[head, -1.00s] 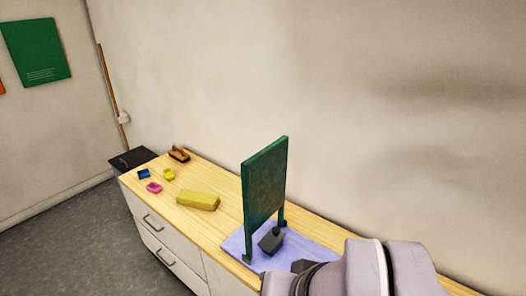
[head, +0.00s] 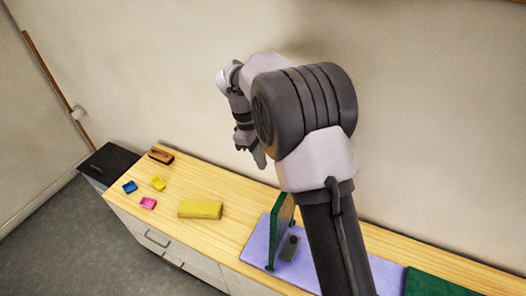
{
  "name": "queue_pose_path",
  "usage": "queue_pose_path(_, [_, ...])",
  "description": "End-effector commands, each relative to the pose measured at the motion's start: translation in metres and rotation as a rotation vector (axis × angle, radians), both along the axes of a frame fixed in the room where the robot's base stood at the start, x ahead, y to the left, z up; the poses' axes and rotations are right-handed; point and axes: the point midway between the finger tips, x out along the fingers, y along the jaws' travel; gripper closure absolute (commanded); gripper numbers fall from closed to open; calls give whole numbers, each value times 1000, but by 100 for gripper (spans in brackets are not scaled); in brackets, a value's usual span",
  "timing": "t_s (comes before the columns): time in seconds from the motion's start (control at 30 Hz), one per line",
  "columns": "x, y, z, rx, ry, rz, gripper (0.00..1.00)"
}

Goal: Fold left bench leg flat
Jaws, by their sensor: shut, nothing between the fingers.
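A green panel (head: 281,216) with small dark feet stands on a lavender mat (head: 256,244) on the wooden counter. I take it for the bench part with its legs; which piece is the left leg I cannot tell. My arm hides part of the panel's right side and perhaps its top. A small dark grey block (head: 290,248) with a knob sits on the mat just right of the panel. My gripper (head: 259,158) is shut and empty, pointing down, up and left of the panel and apart from it.
A yellow block (head: 200,209) lies left of the mat. Small blue (head: 130,187), yellow (head: 158,183) and pink (head: 148,203) pieces and a brown brush-like item (head: 161,156) lie farther left. A flat green piece (head: 438,284) lies at lower right. The wall rises behind.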

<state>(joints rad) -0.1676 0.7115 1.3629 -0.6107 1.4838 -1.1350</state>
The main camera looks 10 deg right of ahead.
Motion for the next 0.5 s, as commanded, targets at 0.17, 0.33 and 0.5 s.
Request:
queue_pose_path(0.17, [-6,-8,-42,0,3,-3,100])
queue_pose_path(0.33, [-12,-15,-77,0,2,-2,100])
queue_pose_path(0.5, [-27,-38,-71,1,-1,-5,100])
